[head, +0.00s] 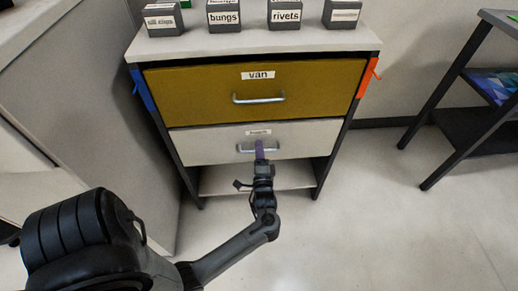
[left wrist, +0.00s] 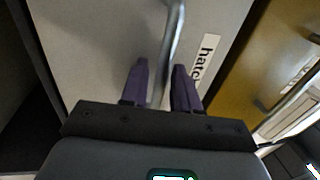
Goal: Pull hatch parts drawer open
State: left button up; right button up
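The hatch drawer (head: 205,146) is the white lower drawer of the cabinet. Its front looks flush with the cabinet, and its label (head: 258,132) sits above a metal bar handle (head: 243,149). My left gripper (head: 259,149) is at that handle, with its purple fingers pointing at the drawer front. In the left wrist view, the gripper (left wrist: 160,68) has its fingers apart, one on each side of the handle (left wrist: 175,35). The bar runs nearer the finger on the label side; contact cannot be told. My right gripper is not in view.
The mustard van drawer (head: 200,92) is above, closed, with its own handle (head: 258,98). Several labelled blocks, including bungs (head: 224,15) and rivets (head: 285,13), stand on the cabinet top. A dark shelf table (head: 470,90) stands at right. The floor (head: 400,230) before the cabinet is clear.

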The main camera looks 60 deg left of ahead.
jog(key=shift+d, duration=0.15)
pick_arm(q)
grip_shut()
jog(key=shift+r, duration=0.1)
